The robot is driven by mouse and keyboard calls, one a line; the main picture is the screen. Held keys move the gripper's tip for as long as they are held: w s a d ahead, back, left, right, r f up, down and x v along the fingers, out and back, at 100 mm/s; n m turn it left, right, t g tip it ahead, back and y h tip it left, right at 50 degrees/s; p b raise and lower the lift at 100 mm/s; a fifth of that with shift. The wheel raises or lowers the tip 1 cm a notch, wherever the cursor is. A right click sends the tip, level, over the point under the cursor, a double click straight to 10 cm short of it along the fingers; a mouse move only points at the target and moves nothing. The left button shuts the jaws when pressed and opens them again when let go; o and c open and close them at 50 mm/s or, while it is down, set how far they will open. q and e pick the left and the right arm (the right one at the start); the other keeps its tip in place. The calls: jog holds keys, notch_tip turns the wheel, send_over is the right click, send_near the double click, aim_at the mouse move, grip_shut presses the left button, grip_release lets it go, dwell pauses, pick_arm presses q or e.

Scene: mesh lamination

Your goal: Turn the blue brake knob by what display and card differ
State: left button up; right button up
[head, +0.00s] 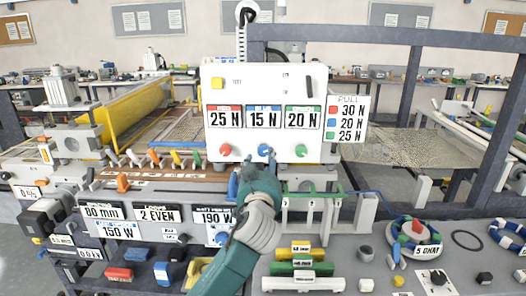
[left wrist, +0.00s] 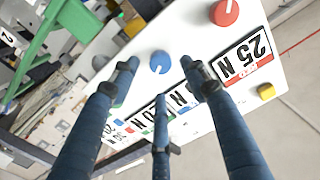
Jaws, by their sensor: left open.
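The white panel (head: 240,80) shows 25 N under red, 15 N under blue and 20 N under green. The PULL card (head: 348,119) to its right reads red 30 N, blue 20 N, green 25 N. The blue brake knob (head: 264,150) sits between the red knob (head: 225,149) and green knob (head: 301,150). My left gripper (head: 258,163) is open just below and in front of the blue knob. In the left wrist view, its spread fingers (left wrist: 160,78) point at the blue knob (left wrist: 160,62), which shows beyond the tips; contact cannot be told. My right gripper is not in view.
Small coloured levers (head: 153,158) line the machine left of the panel. A grey frame post (head: 494,130) stands at right. Coloured blocks (head: 300,268) lie on the table below.

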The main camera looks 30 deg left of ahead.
aim_at(263, 154)
pick_arm(q)
jog(key=x, duration=0.3)
jog(key=shift+w+a+f+p, duration=0.1)
jog(key=shift+w+a+p, duration=0.15)
jog(key=shift+w+p, duration=0.1)
jog(key=shift+x, duration=0.85)
jog(key=shift+w, duration=0.1)
jog(key=shift+c, duration=1.4)
jog(key=c, duration=0.8)
jog(key=shift+f, duration=0.15)
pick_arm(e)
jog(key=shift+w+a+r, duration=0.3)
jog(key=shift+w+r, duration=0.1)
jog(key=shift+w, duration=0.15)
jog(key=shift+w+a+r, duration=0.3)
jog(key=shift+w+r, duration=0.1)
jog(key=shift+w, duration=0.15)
